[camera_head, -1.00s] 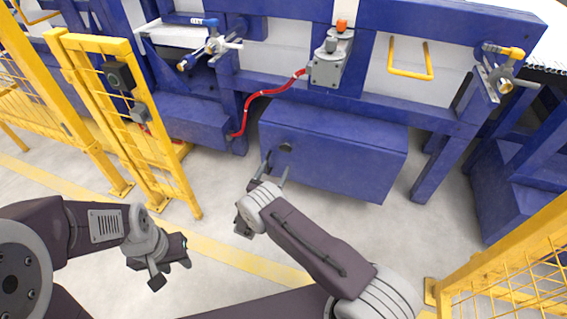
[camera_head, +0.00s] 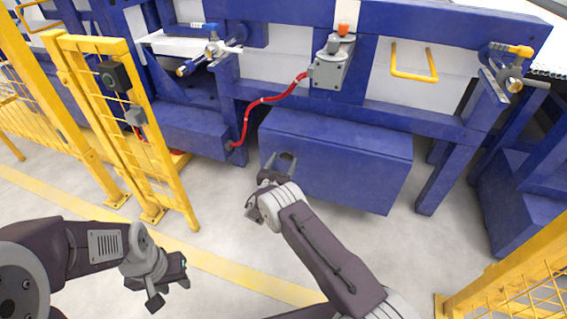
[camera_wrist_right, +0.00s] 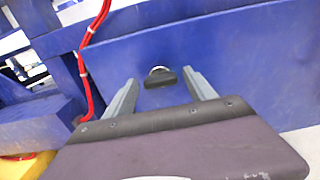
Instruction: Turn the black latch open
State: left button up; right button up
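The black latch (camera_wrist_right: 159,77) is a small dark piece with a pale curved edge on the front of the blue box (camera_head: 350,172). In the right wrist view it lies ahead of my right gripper, between the lines of its two fingers. My right gripper (camera_head: 284,160) is open and empty, its fingers spread in front of the box's upper left. I cannot tell whether they touch the box. In the head view the gripper largely covers the latch. My left gripper (camera_head: 170,291) is open and empty, low at the left above the floor.
A yellow mesh gate (camera_head: 130,130) stands at the left and a yellow fence (camera_head: 510,265) at the lower right. A red hose (camera_head: 262,101) runs left of the box to a grey unit (camera_head: 330,66). The floor before the box is clear.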

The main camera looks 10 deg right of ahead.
jog(key=c, duration=1)
jog(key=shift+c, duration=0.2)
jog(key=shift+m, duration=0.3)
jog(key=m, duration=0.3)
jog(key=shift+m, duration=0.3)
jog(key=m, duration=0.4)
jog(key=shift+s+d+f+m+p, duration=0.1)
jog(key=shift+m+p, duration=0.2)
jog(key=shift+p, duration=0.1)
jog(key=m, duration=0.4)
jog(key=shift+m, duration=0.3)
jog(key=shift+f+m+p, duration=0.1)
jog(key=shift+m+p, duration=0.25)
jog(key=shift+m, duration=1.85)
